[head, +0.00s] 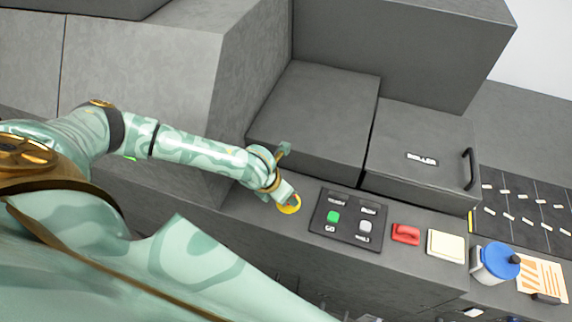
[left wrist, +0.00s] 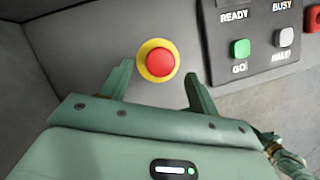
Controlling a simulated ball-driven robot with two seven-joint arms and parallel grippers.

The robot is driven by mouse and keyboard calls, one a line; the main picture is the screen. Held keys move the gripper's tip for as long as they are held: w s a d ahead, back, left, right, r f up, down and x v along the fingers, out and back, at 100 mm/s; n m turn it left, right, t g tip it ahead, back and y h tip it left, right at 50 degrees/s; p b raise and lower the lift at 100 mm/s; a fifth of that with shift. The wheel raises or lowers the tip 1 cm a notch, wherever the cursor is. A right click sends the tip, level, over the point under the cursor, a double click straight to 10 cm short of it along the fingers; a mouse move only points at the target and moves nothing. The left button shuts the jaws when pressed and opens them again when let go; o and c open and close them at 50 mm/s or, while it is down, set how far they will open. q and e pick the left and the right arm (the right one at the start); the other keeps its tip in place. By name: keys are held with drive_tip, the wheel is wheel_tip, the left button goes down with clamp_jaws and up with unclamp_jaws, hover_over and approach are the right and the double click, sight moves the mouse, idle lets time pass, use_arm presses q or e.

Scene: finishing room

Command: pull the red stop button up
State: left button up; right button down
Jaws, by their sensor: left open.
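The red stop button (left wrist: 158,62) is a round red cap in a yellow collar (left wrist: 142,71) on the grey console, seen whole in the left wrist view. My left gripper (left wrist: 157,72) is open. Its two fingers stand on either side of the button with gaps between, not closed on it. In the head view my left gripper (head: 285,192) is over the button, and mainly the yellow collar (head: 290,209) shows there; the red cap is largely hidden. I cannot tell the fingertips' height above the console. My right gripper is not in view.
A dark panel (head: 349,208) with a green GO button (head: 333,216) and a pale button (head: 365,227) sits right of the stop button. Further right are a red object (head: 405,234), a pale yellow pad (head: 446,246) and a blue-lidded container (head: 500,261). Grey housings rise behind.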

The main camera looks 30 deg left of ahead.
use_arm(q)
drive_tip(key=shift+x, duration=1.05)
drive_tip(key=shift+d+f, duration=0.1)
drive_tip(key=shift+f, duration=0.3)
clamp_jaws()
drive_tip(key=shift+r+p, duration=0.95)
drive_tip(key=shift+p, duration=0.25)
drive_tip(key=shift+w+f, duration=0.15)
drive_tip(key=shift+f, duration=0.05)
drive_tip(key=shift+c, duration=0.3)
unclamp_jaws()
drive_tip(key=shift+r, duration=0.1)
drive_tip(key=shift+o, duration=0.3)
